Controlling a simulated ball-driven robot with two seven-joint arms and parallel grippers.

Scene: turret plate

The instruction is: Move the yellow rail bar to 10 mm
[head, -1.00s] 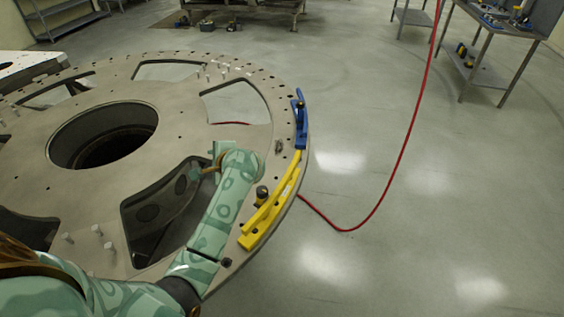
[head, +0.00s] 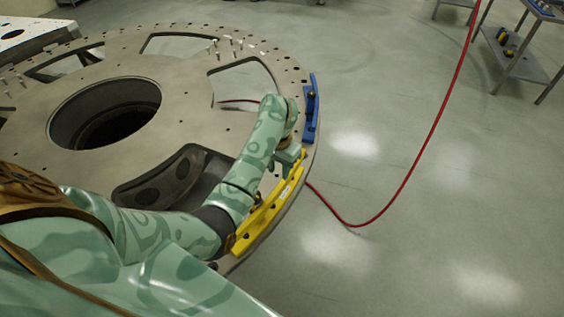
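The yellow rail bar (head: 268,216) lies along the right rim of the grey turret plate (head: 192,98). Its near end is partly behind my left forearm. A blue rail bar (head: 311,115) lies farther along the same rim, past the yellow bar's far end. My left gripper (head: 293,163) is over the far end of the yellow bar, pointing down. The hand hides that end, so I cannot tell whether the fingers touch the bar or how far apart they are. My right gripper is out of view.
The plate has a large round centre hole (head: 106,113), wide cut-outs and several short pins. A red hose (head: 419,146) hangs down to the floor on the right. A metal bench (head: 514,61) stands at the upper right.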

